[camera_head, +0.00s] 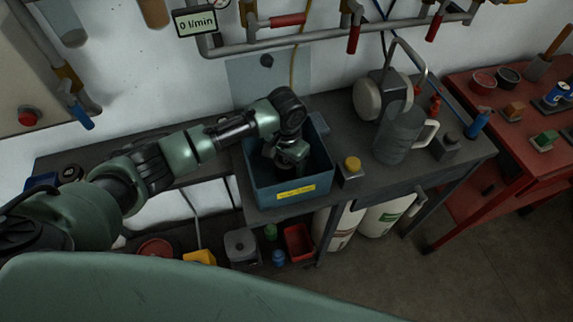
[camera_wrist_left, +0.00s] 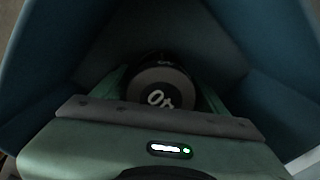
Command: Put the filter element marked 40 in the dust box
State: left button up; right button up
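The filter element marked 40 (camera_wrist_left: 160,98) is a dark round piece with a grey end face and white digits, seen close up in the left wrist view. My left gripper (camera_wrist_left: 163,84) has a green finger along each side of it and appears shut on it. In the head view my left gripper (camera_head: 290,158) reaches down inside the blue box (camera_head: 290,194) with a yellow label, which I take as the dust box. The label is too small to read. The element is hidden there by my arm and the box wall. Whether it touches the box floor, I cannot tell.
The box stands on a dark bench (camera_head: 345,202). To its right are a yellow-capped block (camera_head: 352,168) and a grey jug (camera_head: 400,135). A pipe (camera_head: 330,42) with red-handled valves runs above. A red table (camera_head: 500,125) with small items stands at the right.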

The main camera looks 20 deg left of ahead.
dwell(0.3)
pick_arm(q)
notch_tip(320, 180, up, 12)
jog(key=shift+r+b, duration=0.15)
jog(key=shift+b, duration=0.75)
dwell(0.5)
